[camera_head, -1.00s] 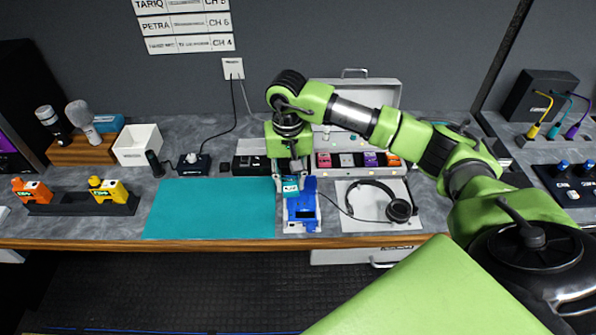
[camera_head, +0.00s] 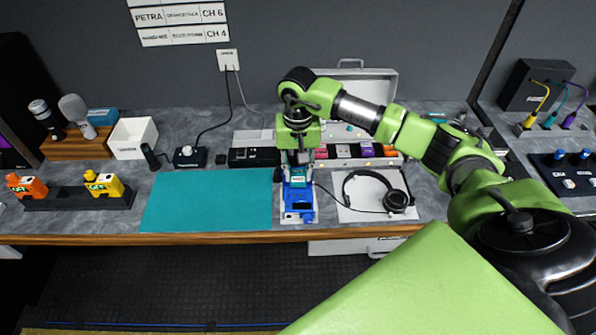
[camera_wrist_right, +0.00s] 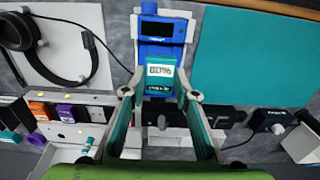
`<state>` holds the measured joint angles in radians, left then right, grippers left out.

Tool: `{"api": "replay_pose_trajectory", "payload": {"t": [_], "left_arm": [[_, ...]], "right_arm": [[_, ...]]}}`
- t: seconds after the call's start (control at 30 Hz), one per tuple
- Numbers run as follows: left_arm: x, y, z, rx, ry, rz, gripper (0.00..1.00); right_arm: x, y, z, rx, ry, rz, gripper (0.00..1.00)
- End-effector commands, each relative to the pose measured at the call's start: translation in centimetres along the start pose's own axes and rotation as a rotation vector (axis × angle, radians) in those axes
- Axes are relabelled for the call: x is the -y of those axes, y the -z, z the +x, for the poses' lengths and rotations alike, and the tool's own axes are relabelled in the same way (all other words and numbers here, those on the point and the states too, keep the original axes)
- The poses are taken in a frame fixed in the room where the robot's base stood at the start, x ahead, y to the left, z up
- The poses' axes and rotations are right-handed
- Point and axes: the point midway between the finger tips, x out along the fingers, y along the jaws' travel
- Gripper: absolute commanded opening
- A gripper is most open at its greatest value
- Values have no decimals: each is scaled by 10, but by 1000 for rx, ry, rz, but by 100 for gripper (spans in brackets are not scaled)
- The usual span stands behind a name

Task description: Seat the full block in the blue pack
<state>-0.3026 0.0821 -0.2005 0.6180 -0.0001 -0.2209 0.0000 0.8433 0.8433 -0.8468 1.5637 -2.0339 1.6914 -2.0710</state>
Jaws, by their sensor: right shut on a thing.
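The blue pack (camera_head: 299,207) lies on a white sheet on the bench, right of the teal mat. Its dark screen shows in the wrist view (camera_wrist_right: 162,29). My right gripper (camera_head: 298,165) points down at the pack's far end. It is shut on the full block, a small teal block (camera_wrist_right: 159,76) with a white label, held between both fingers. The block (camera_head: 298,179) is in line with the pack, at its far part. Whether it sits in the pack or just above it, I cannot tell. My left gripper is not in view.
The teal mat (camera_head: 207,200) is bare. Headphones (camera_head: 397,199) lie on a white sheet to the right, their cable running by the pack. An open case (camera_head: 350,85) with coloured blocks stands behind. Orange and yellow packs (camera_head: 104,186) stand in a dark rack at left.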

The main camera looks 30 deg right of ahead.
Motion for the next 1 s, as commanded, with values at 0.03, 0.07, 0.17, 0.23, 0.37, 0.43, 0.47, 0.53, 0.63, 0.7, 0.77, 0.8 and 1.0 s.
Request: {"api": "replay_pose_trajectory", "payload": {"t": [0.03, 0.07, 0.17, 0.23, 0.37, 0.43, 0.47, 0.53, 0.63, 0.7, 0.77, 0.8, 1.0], "left_arm": [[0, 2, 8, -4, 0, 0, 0], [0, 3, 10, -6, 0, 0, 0], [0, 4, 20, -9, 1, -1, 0], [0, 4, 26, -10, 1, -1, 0], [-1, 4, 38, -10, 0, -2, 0], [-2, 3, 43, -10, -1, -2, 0], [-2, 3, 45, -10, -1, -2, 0], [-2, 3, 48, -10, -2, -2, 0], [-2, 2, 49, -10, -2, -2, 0], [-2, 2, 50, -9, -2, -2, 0], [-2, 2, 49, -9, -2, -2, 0], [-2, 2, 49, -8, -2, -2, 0], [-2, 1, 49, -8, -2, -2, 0]], "right_arm": [[0, 0, 8, 1, -1, 0, 12], [0, 0, 11, 1, 0, 0, 12], [0, 0, 21, 1, 0, 0, 12], [0, 0, 28, 1, -1, 0, 12], [0, 0, 41, 1, -1, 0, 12], [0, 0, 47, 0, 0, 0, 12], [0, 0, 48, 0, 0, 0, 12], [0, 0, 52, 0, 1, 0, 12], [0, 0, 54, 0, 1, 0, 12], [0, 0, 54, 0, 1, 0, 12], [0, 0, 54, 0, 1, 0, 12], [0, 0, 54, 0, 1, 0, 12], [0, 0, 54, 0, 0, -1, 12]]}}
